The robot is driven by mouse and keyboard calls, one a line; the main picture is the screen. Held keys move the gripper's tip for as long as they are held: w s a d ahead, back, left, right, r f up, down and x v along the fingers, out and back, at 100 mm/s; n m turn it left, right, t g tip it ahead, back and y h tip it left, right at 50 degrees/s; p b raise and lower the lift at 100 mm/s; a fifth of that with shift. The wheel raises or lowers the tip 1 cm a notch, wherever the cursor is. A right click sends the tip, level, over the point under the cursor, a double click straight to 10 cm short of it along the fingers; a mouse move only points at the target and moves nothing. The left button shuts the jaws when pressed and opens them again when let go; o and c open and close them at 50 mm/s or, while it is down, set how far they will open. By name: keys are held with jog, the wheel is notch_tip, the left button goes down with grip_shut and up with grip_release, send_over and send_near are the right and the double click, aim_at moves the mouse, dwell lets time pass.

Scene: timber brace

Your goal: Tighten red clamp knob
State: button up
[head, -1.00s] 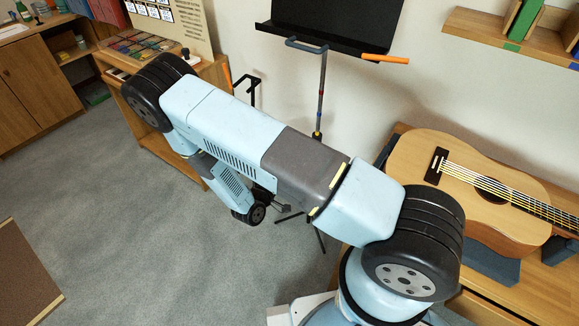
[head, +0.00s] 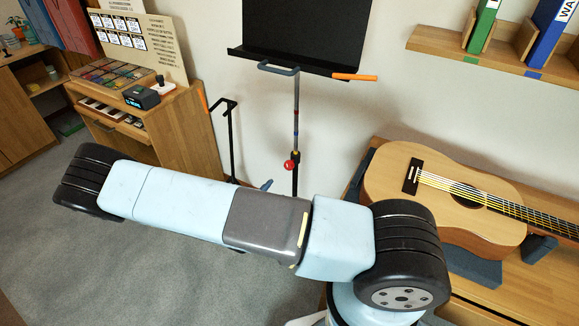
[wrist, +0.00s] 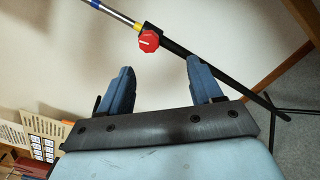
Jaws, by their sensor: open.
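The red clamp knob (head: 291,164) is on the upright pole of a black music stand (head: 294,110) in the head view. In the wrist view the red knob (wrist: 149,41) faces me with a pale line across it, on the stand's pole (wrist: 195,65). My gripper (wrist: 160,75) is open and empty in the wrist view. The knob lies beyond the fingertips, nearer the left finger, and apart from both.
A guitar (head: 450,195) lies on a wooden bench to the right of the stand. A smaller black stand (head: 230,135) is to its left. A wooden cabinet (head: 185,135) stands further left. An orange stick (head: 354,77) sits at the stand's desk edge.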

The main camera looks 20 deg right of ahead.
aim_at(287, 167)
jog(key=w+d+n, duration=0.3)
jog(key=w+d+r+n, duration=0.1)
jog(key=w+d+n, duration=0.1)
jog(key=w+n, duration=0.1)
jog(key=w+d+n, duration=0.3)
jog(key=w, duration=0.1)
jog(key=shift+w+d+r, duration=0.25)
jog(key=shift+w+d, duration=0.05)
jog(key=shift+d, duration=0.05)
dwell(0.6)
jog(key=shift+c, duration=0.3)
jog(key=c, duration=1)
jog(key=shift+m, duration=1.1)
